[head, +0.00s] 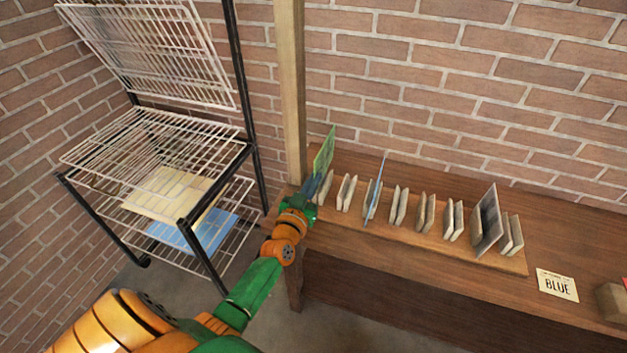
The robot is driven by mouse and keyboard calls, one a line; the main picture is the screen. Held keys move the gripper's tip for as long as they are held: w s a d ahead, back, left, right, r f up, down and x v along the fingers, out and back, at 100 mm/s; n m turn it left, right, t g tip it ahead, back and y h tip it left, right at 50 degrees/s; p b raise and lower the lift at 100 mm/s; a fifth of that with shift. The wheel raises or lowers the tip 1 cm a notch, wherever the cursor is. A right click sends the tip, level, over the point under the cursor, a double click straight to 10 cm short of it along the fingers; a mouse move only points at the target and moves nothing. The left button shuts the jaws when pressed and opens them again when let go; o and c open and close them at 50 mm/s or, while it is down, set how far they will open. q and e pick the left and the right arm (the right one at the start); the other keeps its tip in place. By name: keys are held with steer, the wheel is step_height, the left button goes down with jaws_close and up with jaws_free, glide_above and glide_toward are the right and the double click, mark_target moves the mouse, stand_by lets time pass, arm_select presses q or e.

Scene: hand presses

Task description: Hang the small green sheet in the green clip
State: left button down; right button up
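The small green sheet (325,152) stands upright and slightly tilted at the left end of the wooden bench. My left gripper (317,184) is at its lower edge and appears shut on it. The sheet is right beside the leftmost clip (328,188) of a row; the gripper partly hides this spot, so I cannot tell whether the sheet is between its jaws. The clips all look pale grey-beige, and I cannot pick out a green one. My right gripper is not in view.
A thin blue sheet (375,192) and a dark grey sheet (488,221) stand in other clips. A wooden post (291,90) rises close behind my gripper. A wire rack (155,150) at left holds cream and blue sheets. A card reading BLUE (557,285) lies on the bench (420,272).

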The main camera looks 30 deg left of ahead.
arm_select(q)
steer(key=p+v, duration=0.2)
steer(key=v, duration=0.5)
steer(key=shift+f+p, duration=0.15)
steer(key=shift+p, duration=0.25)
stand_by(0.4)
